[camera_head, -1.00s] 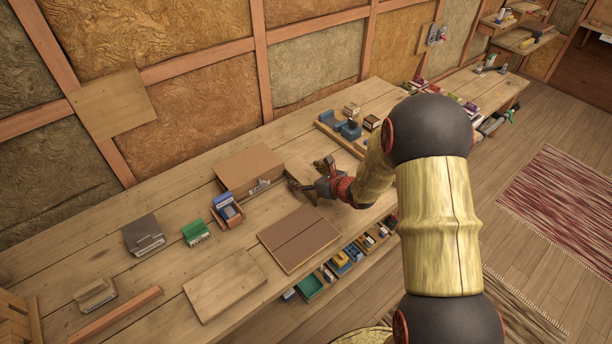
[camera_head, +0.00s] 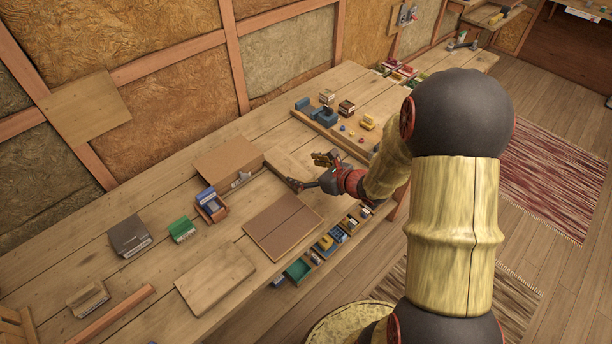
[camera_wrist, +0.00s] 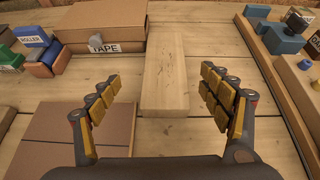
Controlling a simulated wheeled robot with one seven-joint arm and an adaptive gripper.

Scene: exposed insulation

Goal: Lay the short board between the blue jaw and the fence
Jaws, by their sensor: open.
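A pale short board (camera_wrist: 165,75) lies flat on the bench in the wrist view, its near end close to and between my fingertips. In the head view it shows (camera_head: 286,162) beyond my gripper (camera_head: 308,172). My gripper is open and empty, with a finger to each side of the board (camera_wrist: 165,100) and gaps between. A blue jaw (camera_head: 325,115) stands by a long wooden rail, which looks like the fence (camera_head: 332,134); blue blocks also show at the top right of the wrist view (camera_wrist: 284,39).
A brown panel (camera_head: 284,226) lies left of my gripper, and a cardboard box (camera_head: 228,160) stands behind it. Small coloured pieces (camera_head: 367,122) lie right of the rail.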

